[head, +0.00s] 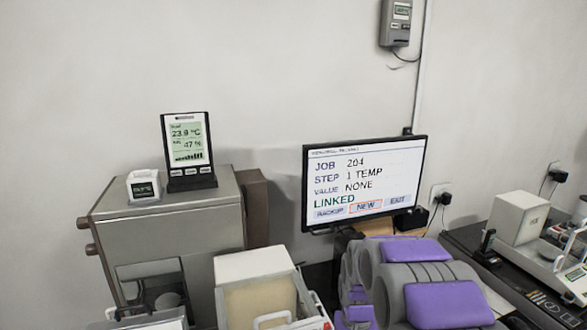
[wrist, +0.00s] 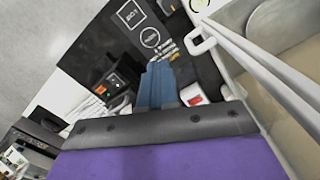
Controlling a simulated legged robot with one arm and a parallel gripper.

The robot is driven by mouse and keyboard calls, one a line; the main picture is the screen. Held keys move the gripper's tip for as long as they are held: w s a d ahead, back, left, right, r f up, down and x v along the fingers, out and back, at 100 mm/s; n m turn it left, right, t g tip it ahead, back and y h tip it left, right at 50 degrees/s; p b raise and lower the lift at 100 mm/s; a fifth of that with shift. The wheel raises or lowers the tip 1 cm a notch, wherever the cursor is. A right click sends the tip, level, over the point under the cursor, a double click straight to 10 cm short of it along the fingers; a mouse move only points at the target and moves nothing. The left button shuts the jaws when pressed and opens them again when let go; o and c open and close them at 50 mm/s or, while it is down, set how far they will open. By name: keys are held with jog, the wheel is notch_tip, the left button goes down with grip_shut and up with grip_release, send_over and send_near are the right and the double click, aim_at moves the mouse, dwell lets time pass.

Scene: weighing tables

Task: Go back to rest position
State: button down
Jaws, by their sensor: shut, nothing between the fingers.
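My gripper (wrist: 158,72) shows in the wrist view as blue-grey fingers beyond a dark bar and a purple cover. The fingers are shut with nothing between them. They point over a dark surface beside a pale box with a white handle (wrist: 203,42); I cannot tell whether they touch anything. In the head view my grey and purple arm fills the lower middle right, below the monitor (head: 364,184). The gripper itself cannot be made out there. The monitor reads JOB 204, STEP 1 TEMP, VALUE NONE, LINKED.
A grey metal cabinet (head: 170,240) at left carries a temperature display (head: 188,150) and a small white meter (head: 144,187). A white-topped box (head: 253,264) stands right of it. Weighing equipment (head: 520,232) occupies the right table. The wall above is mostly clear.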

jog(key=s+r, duration=0.3)
jog(key=s, duration=0.8)
jog(key=s+r+n+g, duration=0.1)
jog(key=s+r, duration=0.3)
jog(key=s, duration=0.7)
jog(key=s+r, duration=0.4)
jog(key=s, duration=0.7)
jog(key=shift+s+r+n, duration=0.15)
jog(key=shift+s+n, duration=0.15)
jog(key=shift+n, duration=0.1)
